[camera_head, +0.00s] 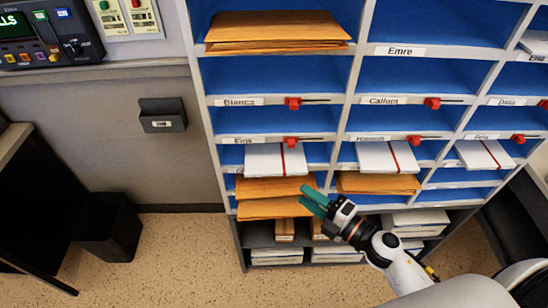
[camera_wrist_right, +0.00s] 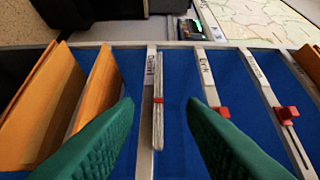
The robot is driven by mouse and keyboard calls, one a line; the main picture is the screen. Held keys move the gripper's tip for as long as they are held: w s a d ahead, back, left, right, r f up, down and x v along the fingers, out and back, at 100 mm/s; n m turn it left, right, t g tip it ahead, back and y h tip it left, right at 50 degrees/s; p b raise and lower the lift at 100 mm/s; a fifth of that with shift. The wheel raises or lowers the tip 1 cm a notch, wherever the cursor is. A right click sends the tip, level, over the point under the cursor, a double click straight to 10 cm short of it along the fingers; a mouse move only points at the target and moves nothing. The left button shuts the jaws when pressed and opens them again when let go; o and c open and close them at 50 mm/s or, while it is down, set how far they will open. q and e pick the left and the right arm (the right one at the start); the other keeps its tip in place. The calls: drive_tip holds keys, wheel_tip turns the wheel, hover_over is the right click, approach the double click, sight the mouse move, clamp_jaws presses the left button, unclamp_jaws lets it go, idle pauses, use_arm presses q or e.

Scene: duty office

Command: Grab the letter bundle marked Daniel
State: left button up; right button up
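In the right wrist view the label Daniel (camera_wrist_right: 149,72) reads sideways on a shelf edge. Beside it a thin white letter bundle (camera_wrist_right: 158,105) with a red band sticks out of its blue compartment. It appears to be the white bundle (camera_head: 276,160) in the left column of the head view, where its label cannot be read. My right gripper (camera_head: 316,199) has green fingers and is open and empty, in front of the lower left column. In the wrist view the bundle shows between the fingers (camera_wrist_right: 163,125), apart from both. My left gripper is out of view.
Orange envelopes (camera_head: 272,208) lie in compartments below that bundle. Two similar banded white bundles (camera_head: 388,157) (camera_head: 482,154) lie in columns to the right. Red sliders (camera_head: 292,103) stick out from shelf edges. A black bin (camera_head: 110,228) stands on the floor at left.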

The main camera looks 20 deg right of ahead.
sight(279, 175)
drive_tip(key=p+x, duration=0.1)
drive_tip(key=x, duration=0.4)
drive_tip(key=shift+w+d, duration=0.1)
drive_tip(key=shift+w, duration=0.1)
drive_tip(key=shift+w+a, duration=0.3)
drive_tip(key=shift+w, duration=0.25)
drive_tip(key=p+x, duration=0.1)
drive_tip(key=x, duration=0.3)
drive_tip(key=shift+w+f, duration=0.15)
drive_tip(key=shift+w, duration=0.05)
drive_tip(key=shift+s, duration=0.1)
clamp_jaws()
